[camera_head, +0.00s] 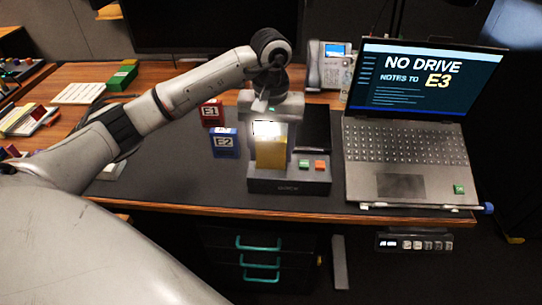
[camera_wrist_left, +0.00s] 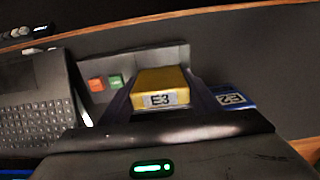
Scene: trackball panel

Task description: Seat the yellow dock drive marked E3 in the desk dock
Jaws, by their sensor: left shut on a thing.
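My left gripper (camera_head: 271,143) points down over the desk dock and is shut on the yellow dock drive (camera_head: 271,154). The drive is upright, with its lower end at the top of the dark grey dock (camera_head: 290,186). I cannot tell whether that end is inside the slot or just above it. In the left wrist view the yellow drive (camera_wrist_left: 162,80) shows its E3 label between the two fingers, with the dock (camera_wrist_left: 150,58) behind it. The slot itself is hidden. My right gripper is not in view.
A red E1 drive (camera_head: 211,113) and a blue E2 drive (camera_head: 224,143) stand left of the dock. Green (camera_head: 304,164) and orange (camera_head: 320,165) buttons sit on the dock's right. An open laptop (camera_head: 405,150) stands close on the right. The dark mat is clear at front left.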

